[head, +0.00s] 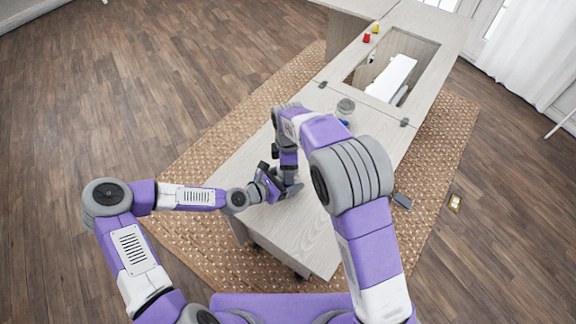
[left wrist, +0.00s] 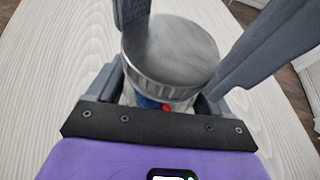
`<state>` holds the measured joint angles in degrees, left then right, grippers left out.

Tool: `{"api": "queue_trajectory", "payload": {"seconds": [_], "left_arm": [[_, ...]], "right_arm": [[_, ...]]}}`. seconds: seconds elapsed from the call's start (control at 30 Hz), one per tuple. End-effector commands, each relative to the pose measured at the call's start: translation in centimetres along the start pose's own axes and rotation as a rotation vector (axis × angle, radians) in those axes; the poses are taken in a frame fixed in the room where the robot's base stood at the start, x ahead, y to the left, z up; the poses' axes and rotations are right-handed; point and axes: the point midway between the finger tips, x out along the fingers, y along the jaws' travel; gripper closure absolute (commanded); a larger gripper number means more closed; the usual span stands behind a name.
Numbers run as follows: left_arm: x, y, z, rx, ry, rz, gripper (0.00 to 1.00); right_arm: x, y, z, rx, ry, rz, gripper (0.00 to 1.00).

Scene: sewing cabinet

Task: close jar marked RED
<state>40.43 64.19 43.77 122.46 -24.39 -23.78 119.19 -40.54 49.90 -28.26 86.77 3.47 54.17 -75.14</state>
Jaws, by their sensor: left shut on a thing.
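In the left wrist view a jar (left wrist: 152,101) with a wide grey metal lid (left wrist: 170,52) stands close in front of my left palm. Blue and red show through its clear wall below the lid; no marking is readable. My left gripper (head: 277,187) is shut on the jar's body, its fingers at both sides. Two grey fingers of my right gripper (head: 291,187) reach in from above, spaced apart on either side of the lid. I cannot tell whether they touch it. In the head view the grippers hide this jar.
Another jar (head: 346,104) with a grey lid stands farther along the table (head: 225,180), beside my right arm. A white machine (head: 391,77) sits in the cabinet opening. A red spool (head: 366,38) and a yellow spool (head: 375,28) stand behind it.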

Motion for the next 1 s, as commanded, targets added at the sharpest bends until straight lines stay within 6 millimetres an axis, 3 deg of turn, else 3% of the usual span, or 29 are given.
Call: {"api": "queue_trajectory", "payload": {"seconds": [0.27,0.3,0.47,0.73,1.0], "left_arm": [[0.0,-0.1,0.0,0.001,0.0,-0.002,1.0],[0.0,-0.1,0.0,0.001,0.0,-0.003,1.0],[0.0,-0.1,0.0,0.001,0.0,-0.002,1.0],[0.0,0.0,0.0,0.001,-0.001,0.0,1.0],[0.0,0.0,0.0,0.001,-0.001,0.0,1.0]], "right_arm": [[-0.1,0.1,0.0,0.012,0.002,0.003,0.69],[-0.1,0.1,0.0,0.011,0.002,0.003,0.31],[-0.1,0.1,0.0,0.011,0.001,0.002,0.07],[-0.4,0.0,-0.1,0.01,0.002,0.001,0.07],[-3.8,0.1,-0.1,0.01,0.003,0.003,0.07]]}}
